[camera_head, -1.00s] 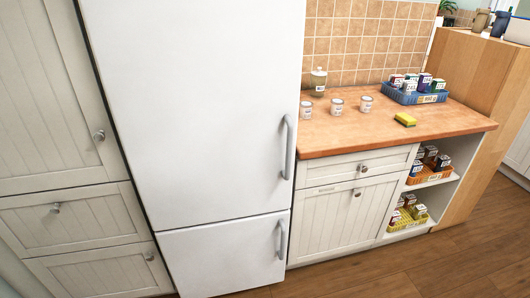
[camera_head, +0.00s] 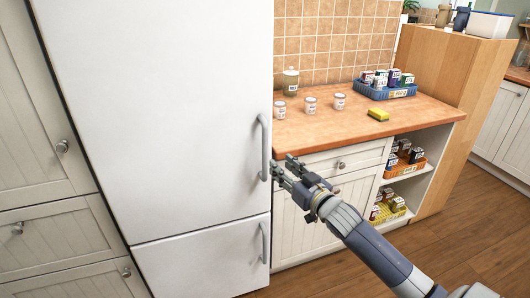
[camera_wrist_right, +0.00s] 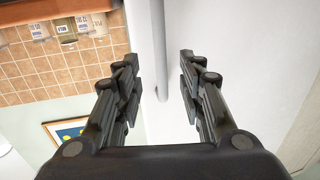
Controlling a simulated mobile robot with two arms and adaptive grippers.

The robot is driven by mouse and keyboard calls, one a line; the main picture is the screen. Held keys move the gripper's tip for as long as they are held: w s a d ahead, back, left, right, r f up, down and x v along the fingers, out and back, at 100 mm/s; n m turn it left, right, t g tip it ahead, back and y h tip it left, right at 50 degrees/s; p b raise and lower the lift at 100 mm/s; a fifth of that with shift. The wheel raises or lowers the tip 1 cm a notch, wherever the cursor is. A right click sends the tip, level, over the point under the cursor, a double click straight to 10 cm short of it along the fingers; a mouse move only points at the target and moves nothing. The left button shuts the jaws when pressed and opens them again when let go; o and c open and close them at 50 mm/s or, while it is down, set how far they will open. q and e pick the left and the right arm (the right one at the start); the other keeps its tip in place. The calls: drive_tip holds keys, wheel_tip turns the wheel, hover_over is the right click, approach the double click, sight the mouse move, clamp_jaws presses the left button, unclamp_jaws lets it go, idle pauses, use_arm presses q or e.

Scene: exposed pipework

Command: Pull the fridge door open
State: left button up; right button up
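The white fridge (camera_head: 155,110) stands left of the counter with its upper and lower doors shut. The upper door's long vertical handle (camera_head: 264,148) is at its right edge. The lower door has a shorter handle (camera_head: 264,242). My right gripper (camera_head: 280,170) is open beside the lower end of the upper handle. My left gripper is not in view.
The wooden counter (camera_head: 370,120) right of the fridge holds several cans, a jar (camera_head: 290,82), a yellow sponge (camera_head: 378,114) and a blue basket (camera_head: 385,92). Open shelves with baskets (camera_head: 405,168) are below. Cabinets (camera_head: 45,150) stand left of the fridge. Floor is free at the lower right.

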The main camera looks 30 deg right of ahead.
sight(266, 152)
drive_tip(key=w, duration=1)
drive_tip(key=shift+w+d+p, duration=0.2)
drive_tip(key=shift+w+p, duration=0.2)
clamp_jaws()
